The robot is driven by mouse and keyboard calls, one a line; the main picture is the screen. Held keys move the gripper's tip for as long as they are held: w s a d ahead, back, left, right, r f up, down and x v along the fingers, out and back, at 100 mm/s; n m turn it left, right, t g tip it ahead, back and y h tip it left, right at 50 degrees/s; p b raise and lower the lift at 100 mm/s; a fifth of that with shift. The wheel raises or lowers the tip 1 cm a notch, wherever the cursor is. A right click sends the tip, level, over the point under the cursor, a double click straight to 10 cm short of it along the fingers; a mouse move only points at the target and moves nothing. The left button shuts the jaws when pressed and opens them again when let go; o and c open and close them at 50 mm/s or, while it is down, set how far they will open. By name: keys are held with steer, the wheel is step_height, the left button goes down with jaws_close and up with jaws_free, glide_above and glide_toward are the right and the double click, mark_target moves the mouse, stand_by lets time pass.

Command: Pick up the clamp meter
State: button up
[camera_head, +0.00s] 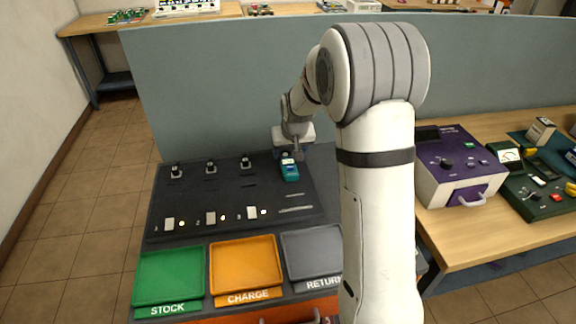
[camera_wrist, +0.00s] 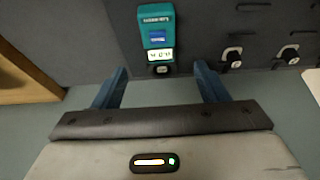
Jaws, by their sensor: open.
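A teal block-shaped device (camera_head: 290,171) with a small lit display lies on the dark panel; it also shows in the wrist view (camera_wrist: 156,22). It may be the clamp meter, but I see no clamp jaws on it. My gripper (camera_wrist: 161,70) is open and empty, its two blue fingers spread apart. In the wrist view the device is just beyond the fingertips, roughly centred between them. In the head view my gripper (camera_head: 291,153) is at the device's far end, partly hiding it. I cannot tell whether they touch.
The dark panel (camera_head: 225,190) carries several small posts and switches. Green (camera_head: 168,275), orange (camera_head: 245,262) and grey (camera_head: 312,252) trays line its front. A blue-grey partition (camera_head: 220,90) stands behind it. A purple instrument (camera_head: 455,165) and a dark green instrument case (camera_head: 535,190) stand on the right bench.

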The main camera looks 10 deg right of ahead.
mark_target(288, 163)
steer(key=p+x, duration=0.2)
steer(key=x, duration=0.5)
steer(key=shift+w+f, duration=0.2)
steer(key=shift+f, duration=0.05)
steer(key=c, duration=1.2)
steer(key=shift+r, duration=0.1)
